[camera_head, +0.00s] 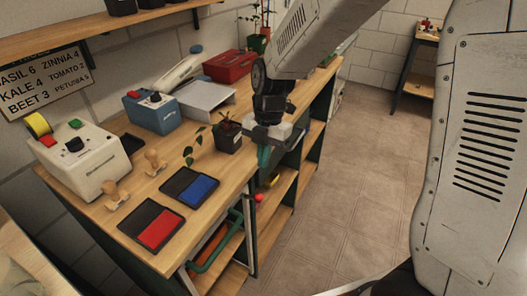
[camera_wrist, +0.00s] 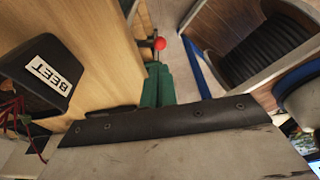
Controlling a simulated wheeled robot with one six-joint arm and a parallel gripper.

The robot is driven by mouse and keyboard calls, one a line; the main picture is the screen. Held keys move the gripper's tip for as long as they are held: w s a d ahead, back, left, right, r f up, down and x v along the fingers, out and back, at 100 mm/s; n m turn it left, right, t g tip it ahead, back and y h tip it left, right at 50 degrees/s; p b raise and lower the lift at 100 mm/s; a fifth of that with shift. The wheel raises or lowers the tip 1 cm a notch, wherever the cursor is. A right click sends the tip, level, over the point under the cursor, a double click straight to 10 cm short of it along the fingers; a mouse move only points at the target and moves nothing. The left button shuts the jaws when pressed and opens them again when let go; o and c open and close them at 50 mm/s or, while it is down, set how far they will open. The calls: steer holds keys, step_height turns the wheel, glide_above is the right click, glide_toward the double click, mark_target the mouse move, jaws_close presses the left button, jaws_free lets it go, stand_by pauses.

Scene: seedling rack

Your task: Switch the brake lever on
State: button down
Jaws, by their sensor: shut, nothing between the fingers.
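The brake lever shows as a red ball knob (camera_head: 259,198) on the front side of the bench, below the top's edge. In the wrist view the red knob (camera_wrist: 160,43) sits just past the fingertips, with a small gap in the picture. Its shaft is mostly hidden, and I cannot tell its setting. My gripper (camera_head: 264,158) hangs beside the bench's front edge, above the knob, pointing down. Its green fingers (camera_wrist: 158,82) are together with nothing between them. I cannot tell whether they touch the lever.
A black plant pot (camera_head: 228,136), labelled BEET in the wrist view (camera_wrist: 44,75), stands on the bench top close to my gripper. Red (camera_head: 160,230) and blue (camera_head: 198,189) ink pads lie nearer. Shelves (camera_head: 283,190) are below the top. The tiled floor (camera_head: 350,180) to the right is clear.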

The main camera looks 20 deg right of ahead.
mark_target(259, 195)
steer(key=f, duration=0.3)
steer(key=a+f, duration=0.1)
steer(key=f, duration=0.2)
steer(key=s+f, duration=0.1)
steer(key=f, duration=0.2)
steer(key=shift+s+a+f, duration=0.1)
steer(key=shift+a+f, duration=0.05)
